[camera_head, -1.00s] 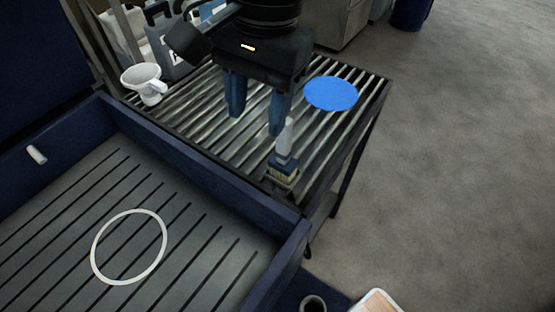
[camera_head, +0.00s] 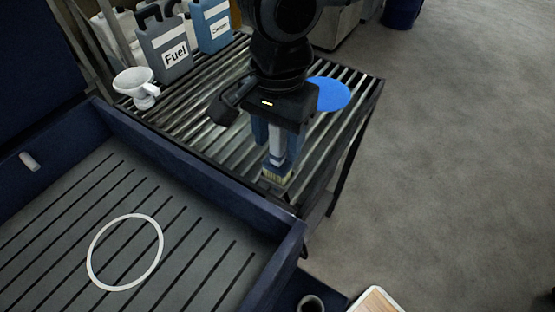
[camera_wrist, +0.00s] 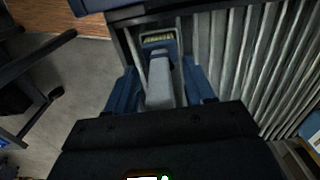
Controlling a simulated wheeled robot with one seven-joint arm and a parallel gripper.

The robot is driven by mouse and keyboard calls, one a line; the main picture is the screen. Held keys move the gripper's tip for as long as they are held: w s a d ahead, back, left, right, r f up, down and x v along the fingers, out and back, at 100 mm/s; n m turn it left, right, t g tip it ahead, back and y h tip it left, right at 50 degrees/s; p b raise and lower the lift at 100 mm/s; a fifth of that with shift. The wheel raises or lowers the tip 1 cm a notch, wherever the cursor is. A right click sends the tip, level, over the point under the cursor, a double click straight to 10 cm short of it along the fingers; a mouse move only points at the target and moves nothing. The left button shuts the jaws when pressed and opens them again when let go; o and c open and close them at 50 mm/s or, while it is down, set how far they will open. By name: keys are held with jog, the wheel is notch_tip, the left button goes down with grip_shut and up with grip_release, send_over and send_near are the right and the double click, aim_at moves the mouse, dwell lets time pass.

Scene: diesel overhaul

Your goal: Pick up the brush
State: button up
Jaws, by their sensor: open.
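The brush (camera_head: 275,160) has a grey handle, a blue ferrule and pale bristles. It lies on the slatted metal table near the front edge, by the blue tray. My gripper (camera_head: 275,148) is open right over it, with blue fingers around the handle. In the wrist view the brush (camera_wrist: 160,75) lies between the two open fingers of my gripper (camera_wrist: 157,92), bristles pointing away. I cannot tell whether either finger touches the handle.
The slatted table (camera_head: 340,125) holds a blue disc (camera_head: 330,94), a white funnel (camera_head: 136,84), a fuel can (camera_head: 167,48) and a blue can (camera_head: 212,27). The blue-walled tray (camera_head: 190,168) in front has a white ring (camera_head: 91,262). Open floor is at right.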

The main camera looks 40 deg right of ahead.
jog(key=shift+c, duration=0.2)
grip_shut()
dwell(0.4)
